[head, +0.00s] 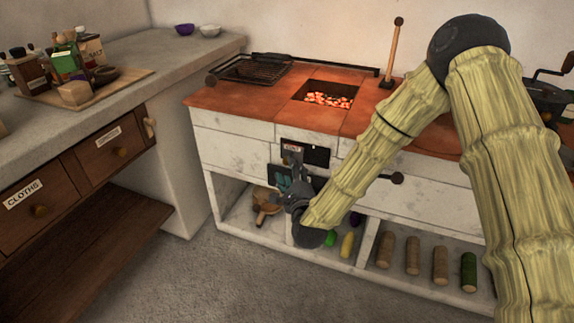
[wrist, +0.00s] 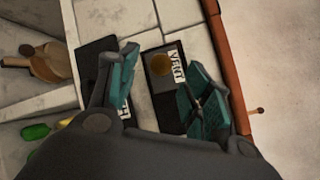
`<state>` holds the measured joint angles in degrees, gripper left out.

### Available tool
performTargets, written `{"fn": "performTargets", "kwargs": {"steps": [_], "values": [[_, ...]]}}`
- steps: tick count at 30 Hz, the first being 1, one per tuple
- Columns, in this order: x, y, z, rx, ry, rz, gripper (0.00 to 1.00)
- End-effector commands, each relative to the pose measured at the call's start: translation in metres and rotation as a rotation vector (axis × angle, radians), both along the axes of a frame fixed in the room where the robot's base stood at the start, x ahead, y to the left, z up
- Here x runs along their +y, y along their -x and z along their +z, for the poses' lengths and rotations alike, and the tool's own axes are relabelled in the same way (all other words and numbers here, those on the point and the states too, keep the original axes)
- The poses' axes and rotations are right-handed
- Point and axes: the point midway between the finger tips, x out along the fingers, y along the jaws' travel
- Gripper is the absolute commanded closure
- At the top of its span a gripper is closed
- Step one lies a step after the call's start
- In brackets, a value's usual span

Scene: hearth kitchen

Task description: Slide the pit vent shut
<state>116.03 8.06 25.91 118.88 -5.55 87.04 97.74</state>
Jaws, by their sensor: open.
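The pit vent (head: 317,153) is on the white front of the hearth, below the fire pit. Its labelled plate (wrist: 176,68) with a round brass knob (wrist: 160,64) sits at the left part of a dark slot, seen from the head. The slot to the right of the plate shows black. My gripper (head: 291,172) is in front of the vent and hides part of it. In the wrist view my gripper (wrist: 160,65) has its teal fingers apart, one on each side of the knob in the picture. Whether they touch it, I cannot tell.
A second dark panel (wrist: 92,62) lies just below the vent, partly hidden by a finger. Glowing coals (head: 328,99) fill the pit above. Open shelves below hold logs (head: 412,254) and vegetables (head: 347,245).

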Motion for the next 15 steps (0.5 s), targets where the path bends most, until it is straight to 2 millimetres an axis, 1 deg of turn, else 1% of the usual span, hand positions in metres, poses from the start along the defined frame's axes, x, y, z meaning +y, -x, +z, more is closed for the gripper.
{"fn": "performTargets", "kwargs": {"steps": [1, 3, 7, 12, 15], "values": [[-0.002, 0.01, -0.001, 0.004, -0.001, 0.0, 0.51], [-0.005, 0.022, 0.0, 0.002, -0.002, -0.001, 0.51], [-0.008, 0.04, -0.001, 0.003, -0.002, 0.0, 0.51], [-0.011, 0.055, 0.0, 0.001, -0.001, 0.001, 0.51], [-0.012, 0.058, 0.0, 0.001, -0.001, 0.001, 0.51]]}}
